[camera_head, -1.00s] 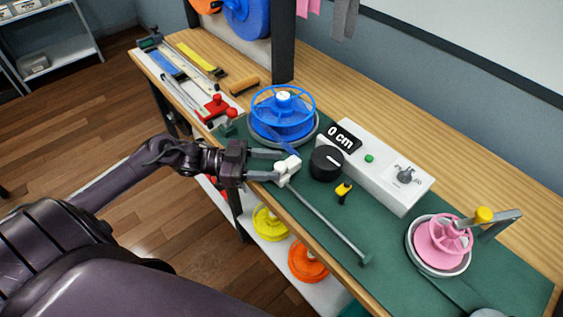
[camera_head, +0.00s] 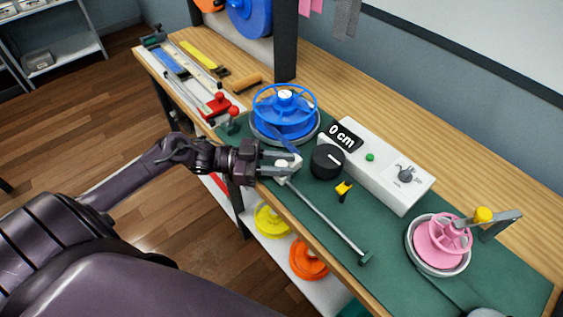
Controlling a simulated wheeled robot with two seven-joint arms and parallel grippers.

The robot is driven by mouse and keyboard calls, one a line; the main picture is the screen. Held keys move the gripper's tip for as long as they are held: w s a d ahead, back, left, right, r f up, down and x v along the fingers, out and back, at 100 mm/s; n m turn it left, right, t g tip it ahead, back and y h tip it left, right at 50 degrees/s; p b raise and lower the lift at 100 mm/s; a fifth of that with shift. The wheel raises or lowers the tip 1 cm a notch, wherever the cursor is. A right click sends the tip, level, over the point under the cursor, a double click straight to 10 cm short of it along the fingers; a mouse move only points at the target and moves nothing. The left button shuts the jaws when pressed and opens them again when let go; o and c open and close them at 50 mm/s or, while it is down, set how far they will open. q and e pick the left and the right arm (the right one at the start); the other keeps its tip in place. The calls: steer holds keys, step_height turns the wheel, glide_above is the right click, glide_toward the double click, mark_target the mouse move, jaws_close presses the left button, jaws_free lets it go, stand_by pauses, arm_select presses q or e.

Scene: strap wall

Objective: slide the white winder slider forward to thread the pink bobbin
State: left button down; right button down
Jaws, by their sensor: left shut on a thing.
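The white winder slider (camera_head: 284,171) sits at the far left end of a thin grey rail (camera_head: 325,220) on the green mat. My left gripper (camera_head: 285,163) is shut on the slider, with its fingers around it. The pink bobbin (camera_head: 441,239) sits in a round grey holder at the right, at a distance from the slider. A blue spool (camera_head: 284,112) stands just behind the slider, with a blue strap coming from it toward the slider. My right gripper is not in view.
A white control box (camera_head: 385,170) reads "0 cm". A black knob (camera_head: 326,161) and a yellow-topped piece (camera_head: 343,190) stand near the rail. Tools lie at the far left of the bench.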

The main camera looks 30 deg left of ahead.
arm_select(q)
steer(key=shift+s+d, duration=0.1)
steer(key=shift+d, duration=0.15)
steer(key=s+d+p, duration=0.1)
steer(key=d, duration=0.2)
steer(key=s+d+p, duration=0.1)
steer(key=d+p, duration=0.1)
steer(key=d, duration=0.1)
steer(key=s+d+p, duration=0.1)
steer(key=d, duration=0.2)
steer(key=shift+s+d+r, duration=0.1)
steer(key=shift+s+r, duration=0.15)
steer(key=s+d, duration=0.1)
steer(key=d, duration=0.3)
steer(key=s+d+p, duration=0.1)
steer(key=s+d, duration=0.1)
steer(key=d, duration=0.2)
steer(key=s+d+p, duration=0.1)
steer(key=d, duration=0.4)
steer(key=shift+s+d+f, duration=0.1)
steer(key=shift+s+f, duration=0.2)
steer(key=shift+s, duration=0.05)
steer(key=shift+s, duration=0.1)
steer(key=c, duration=1.2)
jaws_free()
steer(key=shift+d, duration=0.15)
steer(key=shift+o, duration=0.2)
